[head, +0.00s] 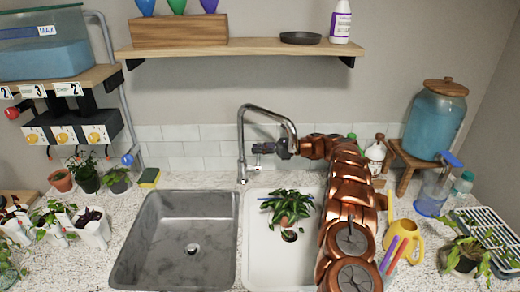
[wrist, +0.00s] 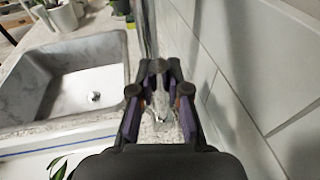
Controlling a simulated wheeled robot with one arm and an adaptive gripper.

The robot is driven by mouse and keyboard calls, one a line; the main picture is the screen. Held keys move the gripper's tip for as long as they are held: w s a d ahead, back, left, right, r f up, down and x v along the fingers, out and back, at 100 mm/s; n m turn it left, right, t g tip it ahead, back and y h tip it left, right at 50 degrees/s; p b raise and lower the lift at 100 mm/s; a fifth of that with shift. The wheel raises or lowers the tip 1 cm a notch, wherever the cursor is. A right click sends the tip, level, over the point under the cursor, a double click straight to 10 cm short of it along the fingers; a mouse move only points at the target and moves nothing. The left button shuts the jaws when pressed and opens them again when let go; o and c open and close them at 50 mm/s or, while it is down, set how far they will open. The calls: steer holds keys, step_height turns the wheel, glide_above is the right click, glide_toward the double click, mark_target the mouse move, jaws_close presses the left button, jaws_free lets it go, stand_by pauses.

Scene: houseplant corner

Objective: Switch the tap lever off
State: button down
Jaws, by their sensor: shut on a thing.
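The chrome tap (head: 241,140) stands behind the two sinks, its tall spout arching to the right over the white basin. Its lever (head: 258,148) sticks out to the right from the tap body. My gripper (head: 266,148) reaches in from the right and is shut on the lever. In the wrist view, my gripper's (wrist: 160,68) two purple-padded fingers close around the shiny lever (wrist: 161,105). The fingers partly hide the lever. I cannot make out a water stream below the spout.
A grey basin (head: 140,240) lies at left and a white basin (head: 255,265) at right, with a potted plant (head: 290,207) in it. The tiled wall (wrist: 245,75) is close beside my gripper. A shelf (head: 240,48) runs above. A yellow watering can (head: 405,233) stands right of my arm.

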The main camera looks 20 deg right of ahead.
steer(key=c, duration=1.1)
jaws_free()
step_height(320, 180, up, 10)
steer(key=shift+f, duration=0.15)
